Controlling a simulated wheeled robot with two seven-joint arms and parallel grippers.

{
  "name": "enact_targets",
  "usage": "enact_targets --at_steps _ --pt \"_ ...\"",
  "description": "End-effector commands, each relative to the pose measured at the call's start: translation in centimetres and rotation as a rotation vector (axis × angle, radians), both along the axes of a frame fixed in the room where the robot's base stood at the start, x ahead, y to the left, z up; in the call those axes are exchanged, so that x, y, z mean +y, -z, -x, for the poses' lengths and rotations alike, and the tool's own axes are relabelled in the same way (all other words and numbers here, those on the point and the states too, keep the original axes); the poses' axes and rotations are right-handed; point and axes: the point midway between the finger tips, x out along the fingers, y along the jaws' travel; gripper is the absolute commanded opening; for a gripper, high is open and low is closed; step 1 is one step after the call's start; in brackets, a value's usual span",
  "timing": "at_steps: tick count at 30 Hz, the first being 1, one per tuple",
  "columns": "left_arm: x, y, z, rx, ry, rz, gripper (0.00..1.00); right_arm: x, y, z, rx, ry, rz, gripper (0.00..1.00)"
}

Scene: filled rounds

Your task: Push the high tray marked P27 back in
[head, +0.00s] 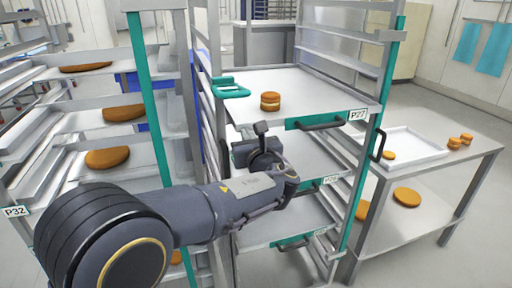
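The high tray marked P27 (330,88) is a flat light-grey tray at the top of the middle rack. Its front edge carries the P27 label (357,115) and a dark handle (321,123). One filled round (270,101) with a pale middle layer stands on it, left of centre. I cannot tell how far the tray sticks out of the rack. My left gripper (261,138) is just below and in front of the tray's left front part, apart from the handle. Its fingers are small and dark, so their opening is unclear. My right gripper is out of view.
Lower trays (300,222) with handles sit under P27. A teal bracket (230,87) is at the rack's left, a teal post (364,170) at its right. Rack P32 (15,211) holds brown rounds at left. A metal table (455,165) with a white tray stands right. Floor is clear at far right.

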Motion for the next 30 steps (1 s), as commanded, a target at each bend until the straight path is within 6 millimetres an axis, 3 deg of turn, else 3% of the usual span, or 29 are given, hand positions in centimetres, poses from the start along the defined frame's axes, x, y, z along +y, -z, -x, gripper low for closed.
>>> enact_targets --at_steps 6,12,30 --pt "1.6 0.0 -4.1 0.0 -0.003 -0.001 0.0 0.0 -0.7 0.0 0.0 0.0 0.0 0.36" --pt "2.3 0.0 -6.4 0.0 -0.002 0.0 0.0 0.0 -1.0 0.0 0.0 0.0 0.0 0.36" --pt "2.9 -0.3 -7.4 -0.006 -0.002 -0.002 0.0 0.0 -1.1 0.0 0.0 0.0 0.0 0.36"
